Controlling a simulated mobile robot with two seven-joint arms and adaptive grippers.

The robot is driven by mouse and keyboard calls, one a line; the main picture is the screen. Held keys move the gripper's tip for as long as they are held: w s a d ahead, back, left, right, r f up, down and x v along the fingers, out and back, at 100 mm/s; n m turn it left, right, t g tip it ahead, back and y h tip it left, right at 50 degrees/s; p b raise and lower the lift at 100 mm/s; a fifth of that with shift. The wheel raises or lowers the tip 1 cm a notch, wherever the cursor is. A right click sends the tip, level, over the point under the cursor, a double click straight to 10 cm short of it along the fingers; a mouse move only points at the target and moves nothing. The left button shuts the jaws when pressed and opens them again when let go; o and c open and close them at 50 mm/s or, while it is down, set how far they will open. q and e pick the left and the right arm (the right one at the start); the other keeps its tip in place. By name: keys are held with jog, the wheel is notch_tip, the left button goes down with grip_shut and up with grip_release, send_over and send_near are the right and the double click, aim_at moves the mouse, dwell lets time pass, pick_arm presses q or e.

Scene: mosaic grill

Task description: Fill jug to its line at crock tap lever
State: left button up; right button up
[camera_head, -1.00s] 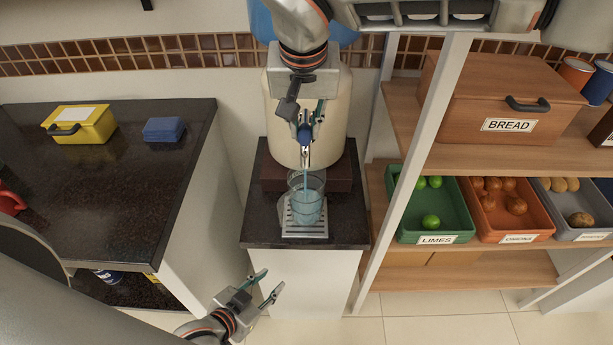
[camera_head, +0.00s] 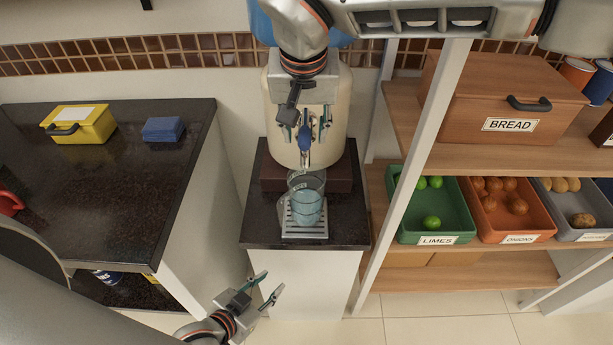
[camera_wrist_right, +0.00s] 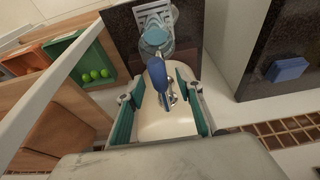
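A clear jug (camera_head: 307,208) with pale blue liquid stands upright on the slatted drip tray (camera_head: 304,233), under the tap of the cream crock (camera_head: 335,110). No stream shows between spout and jug now. I cannot make out the fill line. The blue tap lever (camera_head: 305,138) stands between the teal fingers of my right gripper (camera_head: 307,132). In the right wrist view the lever (camera_wrist_right: 158,71) shows with a gap to each finger of that gripper (camera_wrist_right: 158,95), and the jug (camera_wrist_right: 156,38) is beyond. My left gripper (camera_head: 272,281) is open and empty, low in front of the stand.
The crock stands on a brown block (camera_head: 270,178) on a dark-topped stand (camera_head: 262,228). To the right is a shelf with a bread box (camera_head: 500,90) and produce bins (camera_head: 450,215). To the left is a dark counter (camera_head: 120,190) with a yellow box (camera_head: 85,125).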

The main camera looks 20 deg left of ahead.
jog(key=shift+r+p, duration=2.2)
jog(key=shift+r, duration=0.2)
jog(key=shift+s+a+r+p, duration=0.1)
jog(key=shift+r+p, duration=0.65)
jog(key=shift+r, duration=0.45)
jog(key=shift+s+f, duration=0.1)
